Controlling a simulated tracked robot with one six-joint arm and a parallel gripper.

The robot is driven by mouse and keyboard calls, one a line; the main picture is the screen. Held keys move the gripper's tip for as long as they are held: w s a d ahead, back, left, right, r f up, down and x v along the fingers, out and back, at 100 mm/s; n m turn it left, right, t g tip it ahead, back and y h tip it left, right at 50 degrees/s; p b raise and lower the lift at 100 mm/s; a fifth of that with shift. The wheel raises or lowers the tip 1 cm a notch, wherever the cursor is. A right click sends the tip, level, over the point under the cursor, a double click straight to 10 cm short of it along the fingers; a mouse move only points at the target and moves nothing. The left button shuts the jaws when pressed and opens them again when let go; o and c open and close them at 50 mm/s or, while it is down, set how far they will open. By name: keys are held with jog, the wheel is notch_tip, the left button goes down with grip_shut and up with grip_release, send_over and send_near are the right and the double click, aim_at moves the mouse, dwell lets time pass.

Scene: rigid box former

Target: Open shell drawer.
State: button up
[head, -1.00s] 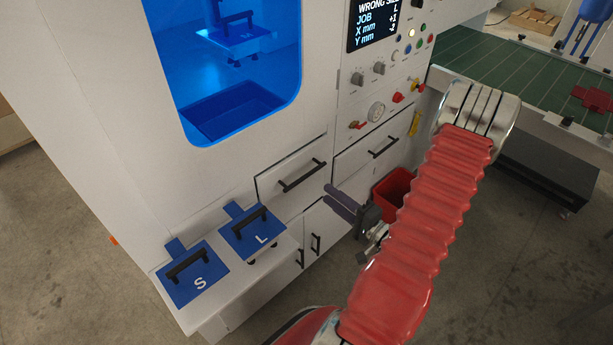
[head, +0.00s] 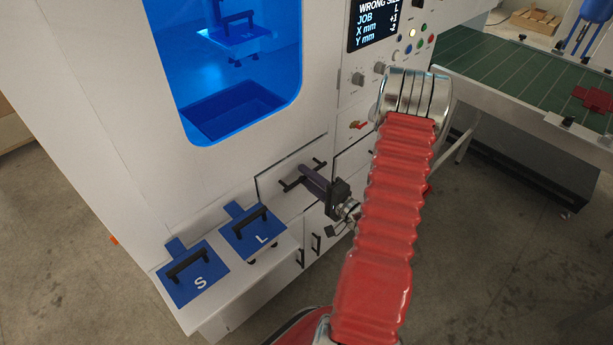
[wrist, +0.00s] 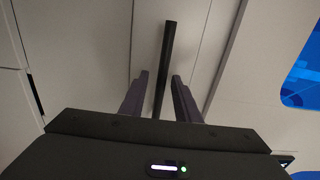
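A white drawer front (head: 272,178) with a black bar handle (head: 288,187) is in the cabinet below the blue-lit window, and it looks closed. I see no label on it. My gripper (head: 305,172) is at this handle in the head view, its dark fingers crossing the bar's middle. In the wrist view the handle (wrist: 167,62) runs between the two fingertips of my gripper (wrist: 159,78). The fingers are apart, with a gap showing on each side of the bar, so they are open around it and not clamped.
A second drawer (head: 347,158) to the right is mostly hidden by my arm. Blue plates marked S (head: 190,268) and L (head: 255,232) sit on a ledge at the lower left. Cupboard handles (head: 316,243) are below. A green-topped table (head: 510,72) stands to the right.

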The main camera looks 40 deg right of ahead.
jog(key=shift+w, duration=0.35)
grip_shut()
dwell(0.4)
jog(key=shift+d, duration=0.15)
jog(key=shift+s+f, duration=0.1)
